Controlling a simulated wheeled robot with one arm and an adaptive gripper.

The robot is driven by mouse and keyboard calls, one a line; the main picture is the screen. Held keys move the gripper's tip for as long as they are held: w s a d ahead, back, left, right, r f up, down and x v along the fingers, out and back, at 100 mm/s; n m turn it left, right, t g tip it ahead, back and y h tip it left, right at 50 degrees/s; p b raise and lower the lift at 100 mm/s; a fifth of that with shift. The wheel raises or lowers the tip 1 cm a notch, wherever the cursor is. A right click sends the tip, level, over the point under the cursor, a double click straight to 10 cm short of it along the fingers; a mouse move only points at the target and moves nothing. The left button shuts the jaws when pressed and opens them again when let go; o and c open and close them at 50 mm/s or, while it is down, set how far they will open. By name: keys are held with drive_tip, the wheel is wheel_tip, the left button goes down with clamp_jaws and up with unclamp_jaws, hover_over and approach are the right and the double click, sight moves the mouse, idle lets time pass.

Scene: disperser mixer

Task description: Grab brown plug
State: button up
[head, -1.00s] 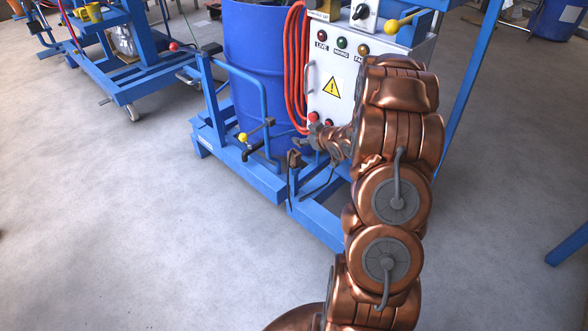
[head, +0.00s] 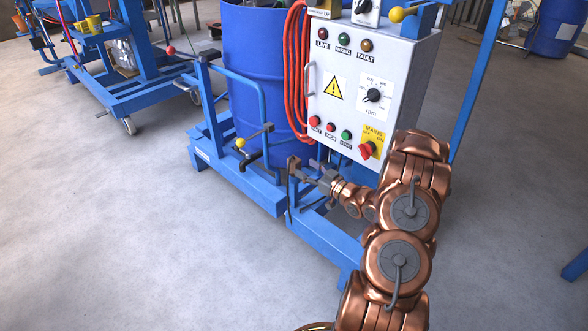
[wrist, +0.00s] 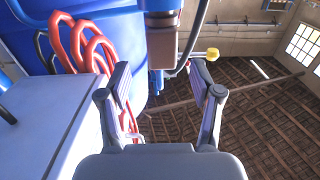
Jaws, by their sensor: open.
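The brown plug (head: 293,164) is a small block at the blue frame's upright, below and in front of the blue drum in the head view. In the wrist view the brown plug (wrist: 162,48) shows ahead, beyond the fingertips and roughly between them. A dark cable curves beside it. My gripper (head: 309,175) is just right of the plug in the head view, pointing toward it. A small gap to the plug seems to remain; the exact distance is unclear.
The grey control box (head: 370,85) with buttons and knobs stands above my arm. Red hoses (head: 297,75) hang beside the blue drum (head: 255,80). A yellow-knobbed lever (head: 241,142) sits left of the plug. The concrete floor in front is clear.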

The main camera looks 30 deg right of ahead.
sight(299, 164)
drive_tip(key=shift+b+x, duration=0.95)
drive_tip(key=shift+x, duration=2.05)
drive_tip(key=shift+a+r, duration=0.15)
clamp_jaws()
